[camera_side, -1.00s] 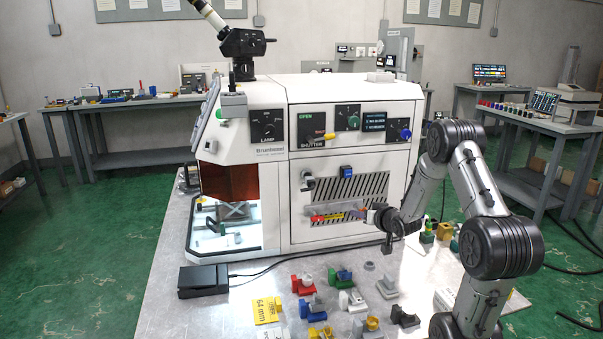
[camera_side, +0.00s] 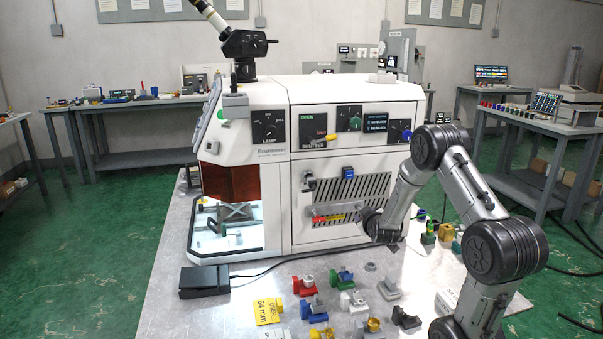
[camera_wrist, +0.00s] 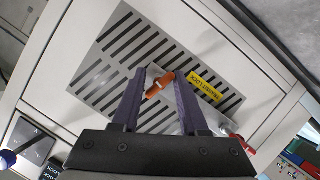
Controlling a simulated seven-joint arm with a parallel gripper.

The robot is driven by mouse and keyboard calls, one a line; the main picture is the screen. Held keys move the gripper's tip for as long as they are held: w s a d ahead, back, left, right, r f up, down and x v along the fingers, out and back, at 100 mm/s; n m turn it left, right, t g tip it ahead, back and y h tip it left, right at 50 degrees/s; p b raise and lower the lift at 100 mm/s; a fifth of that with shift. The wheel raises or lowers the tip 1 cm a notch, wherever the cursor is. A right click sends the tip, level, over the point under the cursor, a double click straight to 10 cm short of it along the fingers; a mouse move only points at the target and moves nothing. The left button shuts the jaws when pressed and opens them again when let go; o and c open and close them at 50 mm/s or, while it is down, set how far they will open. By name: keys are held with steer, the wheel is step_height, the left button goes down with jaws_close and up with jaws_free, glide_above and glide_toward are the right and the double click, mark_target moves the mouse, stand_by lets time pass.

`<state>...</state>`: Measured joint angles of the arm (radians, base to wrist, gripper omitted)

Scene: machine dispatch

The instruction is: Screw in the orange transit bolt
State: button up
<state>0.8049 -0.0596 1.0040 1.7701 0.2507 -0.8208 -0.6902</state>
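In the side view my wrist is close in front of the lower right of the white machine's panel (camera_side: 376,188). My fingers and the bolt are not clearly visible there.
The machine's front has a shutter knob (camera_side: 331,139) and a blue switch (camera_side: 347,172). Several coloured fittings, a yellow tag (camera_side: 268,311) and a black pedal box (camera_side: 204,281) lie on the bench.

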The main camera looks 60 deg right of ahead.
steer(key=n+g+h, duration=0.1)
steer(key=n+h, duration=0.1)
steer(key=n, duration=0.2)
steer(key=shift+f, duration=0.1)
steer(key=n+h, duration=0.1)
steer(key=n, duration=0.1)
steer(key=n+h, duration=0.1)
steer(key=n, duration=0.2)
steer(key=shift+h, duration=0.3)
steer(key=v, duration=1.3)
steer(key=w+a+r+t+y, duration=0.3)
steer(key=w+a+r+t, duration=0.1)
steer(key=r, duration=0.6)
steer(key=w+a+r+t+y, duration=0.4)
steer(key=w+a+r, duration=0.3)
steer(key=a+r, duration=0.2)
steer(key=shift+w+a+r+t, duration=0.25)
steer(key=shift+r+t, duration=0.15)
steer(key=shift+r, duration=0.8)
steer(key=shift+c, duration=0.2)
